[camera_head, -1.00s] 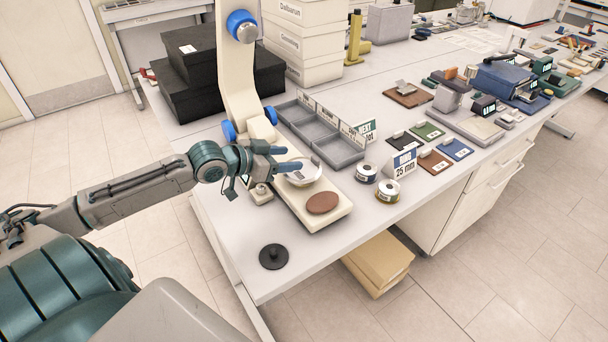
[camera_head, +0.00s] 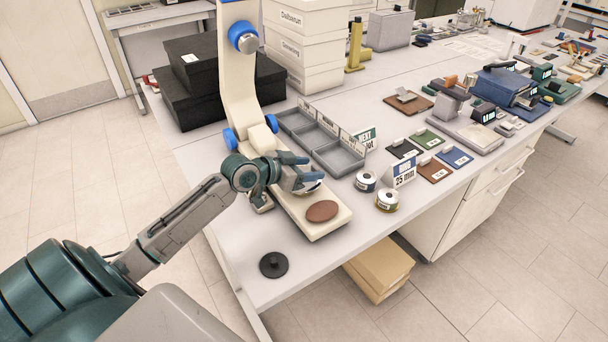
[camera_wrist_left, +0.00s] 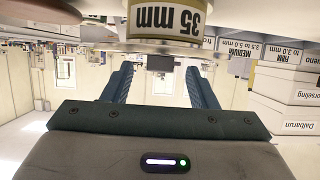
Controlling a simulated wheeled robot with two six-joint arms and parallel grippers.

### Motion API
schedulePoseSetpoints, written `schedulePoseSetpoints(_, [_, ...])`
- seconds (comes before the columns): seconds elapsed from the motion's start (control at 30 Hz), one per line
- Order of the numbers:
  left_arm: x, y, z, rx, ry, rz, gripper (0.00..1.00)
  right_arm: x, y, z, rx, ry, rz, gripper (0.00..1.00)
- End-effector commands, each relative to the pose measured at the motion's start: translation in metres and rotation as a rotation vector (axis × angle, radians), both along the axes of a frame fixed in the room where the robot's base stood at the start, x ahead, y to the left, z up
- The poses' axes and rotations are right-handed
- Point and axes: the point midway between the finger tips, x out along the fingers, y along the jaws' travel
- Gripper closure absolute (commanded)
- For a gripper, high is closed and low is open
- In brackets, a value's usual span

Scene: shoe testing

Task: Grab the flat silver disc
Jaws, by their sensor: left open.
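A flat, round silver piece (camera_head: 310,187) shows partly at the far half of a cream base, beside a brown oval pad (camera_head: 322,211). The brown pad is at the top left corner (camera_wrist_left: 30,7). My right gripper is not in view.
The cream stand (camera_head: 255,138) rises behind my left gripper. A grey divided tray (camera_head: 345,160) is behind it on the right. Two small tins (camera_head: 387,199) stand right of the base. A black knobbed disc (camera_head: 273,265) lies near the table's front edge, with clear table around it.

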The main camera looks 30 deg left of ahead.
Motion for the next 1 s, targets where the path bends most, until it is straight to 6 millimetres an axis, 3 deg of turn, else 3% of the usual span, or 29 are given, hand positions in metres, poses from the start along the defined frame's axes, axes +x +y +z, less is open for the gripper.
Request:
schedulePoseSetpoints(0.43, [0.0099, -0.0049, -0.0051, 0.001, 0.001, -0.001, 0.47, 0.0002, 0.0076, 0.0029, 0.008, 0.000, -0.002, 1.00])
schedulePoseSetpoints(0.7, [0.0098, -0.0048, -0.0050, 0.001, 0.001, -0.001, 0.98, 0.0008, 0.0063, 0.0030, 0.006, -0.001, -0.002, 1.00])
schedulePoseSetpoints(1.0, [0.0100, -0.0048, -0.0032, 0.001, 0.000, -0.001, 0.98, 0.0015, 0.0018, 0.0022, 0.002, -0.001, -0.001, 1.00])
